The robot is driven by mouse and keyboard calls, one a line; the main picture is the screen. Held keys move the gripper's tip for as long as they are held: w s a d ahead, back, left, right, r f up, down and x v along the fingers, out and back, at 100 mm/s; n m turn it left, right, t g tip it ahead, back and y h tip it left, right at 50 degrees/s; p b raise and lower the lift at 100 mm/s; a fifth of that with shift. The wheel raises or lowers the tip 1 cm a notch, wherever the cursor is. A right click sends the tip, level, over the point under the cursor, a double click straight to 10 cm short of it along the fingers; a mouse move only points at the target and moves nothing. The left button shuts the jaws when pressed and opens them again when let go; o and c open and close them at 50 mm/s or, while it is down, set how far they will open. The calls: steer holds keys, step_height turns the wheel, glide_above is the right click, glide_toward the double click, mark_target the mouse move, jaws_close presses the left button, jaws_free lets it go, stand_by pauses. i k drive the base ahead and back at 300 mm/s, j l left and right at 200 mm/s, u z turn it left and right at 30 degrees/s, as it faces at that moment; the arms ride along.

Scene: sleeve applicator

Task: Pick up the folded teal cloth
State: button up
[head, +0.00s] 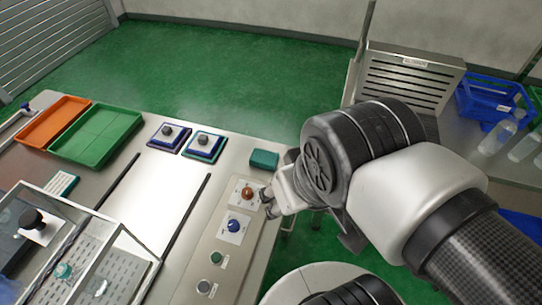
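The folded teal cloth (264,158) appears as a small teal block at the far right corner of the metal worktable (150,215). My gripper (268,203) is at the table's right edge, nearer to me than the cloth and apart from it. Its small dark fingertips point left, beside the red-orange knob. The view is too small and partly blocked by my wrist to tell how far apart the fingers are. I see nothing held in it.
A control strip carries a red-orange knob (247,193), a blue knob (235,226) and more buttons. Two blue-based fixtures (203,145) (168,137) stand left of the cloth. Green (96,135) and orange (52,122) trays lie far left. A clear-walled enclosure (75,245) stands front left.

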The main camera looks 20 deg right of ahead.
mark_target(266, 159)
steer(key=z, duration=0.25)
steer(key=i+l+u, duration=0.3)
steer(key=l, duration=0.3)
steer(key=i+l+u, duration=0.35)
steer(key=l, duration=0.3)
steer(key=i+l+u, duration=0.15)
steer(key=l, duration=0.2)
